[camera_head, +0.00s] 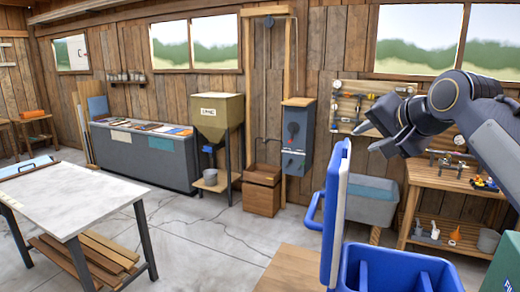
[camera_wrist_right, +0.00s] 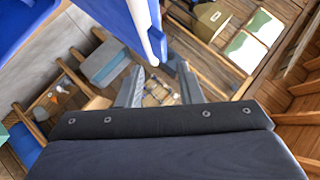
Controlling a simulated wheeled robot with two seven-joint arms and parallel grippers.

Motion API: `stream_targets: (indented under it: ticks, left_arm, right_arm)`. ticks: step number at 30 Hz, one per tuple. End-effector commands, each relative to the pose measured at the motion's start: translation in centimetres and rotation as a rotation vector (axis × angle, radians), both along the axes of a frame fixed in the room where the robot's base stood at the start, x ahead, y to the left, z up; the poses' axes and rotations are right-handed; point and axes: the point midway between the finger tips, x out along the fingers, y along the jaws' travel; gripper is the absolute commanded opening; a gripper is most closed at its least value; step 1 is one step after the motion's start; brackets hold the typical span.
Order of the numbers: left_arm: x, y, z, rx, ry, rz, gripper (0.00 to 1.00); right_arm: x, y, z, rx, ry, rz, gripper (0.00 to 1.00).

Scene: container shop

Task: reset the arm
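My right gripper (camera_head: 371,138) reaches in from the right of the head view, raised in the air above and to the right of the blue lid. In the right wrist view its two fingers (camera_wrist_right: 158,88) stand apart with nothing between them, so it is open and empty. My left gripper is not in view.
A blue bin (camera_head: 400,262) with its blue lid (camera_head: 335,212) standing upright is close in front, below my right arm. The lid (camera_wrist_right: 122,18) also looms near the fingers in the wrist view. A wooden workbench (camera_head: 455,180) stands behind on the right; a white-topped table (camera_head: 70,195) is left.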

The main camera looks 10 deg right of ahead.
Motion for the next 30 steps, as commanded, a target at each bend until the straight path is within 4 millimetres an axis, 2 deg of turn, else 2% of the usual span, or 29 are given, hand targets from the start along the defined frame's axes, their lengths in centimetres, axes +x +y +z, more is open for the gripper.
stream_targets:
  ticks: [2,5,8,15,18,21,25,30]
  left_arm:
    - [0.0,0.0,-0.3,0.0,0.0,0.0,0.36]
    - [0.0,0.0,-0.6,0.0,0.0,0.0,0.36]
    - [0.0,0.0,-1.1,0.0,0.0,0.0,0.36]
    - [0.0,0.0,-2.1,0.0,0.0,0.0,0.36]
    - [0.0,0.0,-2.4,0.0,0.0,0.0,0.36]
    - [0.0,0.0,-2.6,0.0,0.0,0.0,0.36]
    - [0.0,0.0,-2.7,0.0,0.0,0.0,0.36]
    - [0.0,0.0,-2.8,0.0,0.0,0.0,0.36]
  right_arm:
    - [-1.2,0.1,-1.7,-0.024,0.023,0.025,0.33]
    - [-3.7,0.6,-5.4,-0.073,0.073,0.084,0.33]
    - [-7.1,1.5,-10.3,-0.131,0.131,0.166,0.33]
    - [-17.6,5.3,-24.8,-0.244,0.272,0.402,0.33]
    - [-21.5,7.1,-30.1,-0.27,0.313,0.484,0.33]
    - [-24.5,8.6,-34.1,-0.286,0.341,0.549,0.33]
    - [-26.8,9.8,-37.1,-0.294,0.361,0.6,0.33]
    - [-27.6,10.3,-38.2,-0.297,0.369,0.619,0.33]
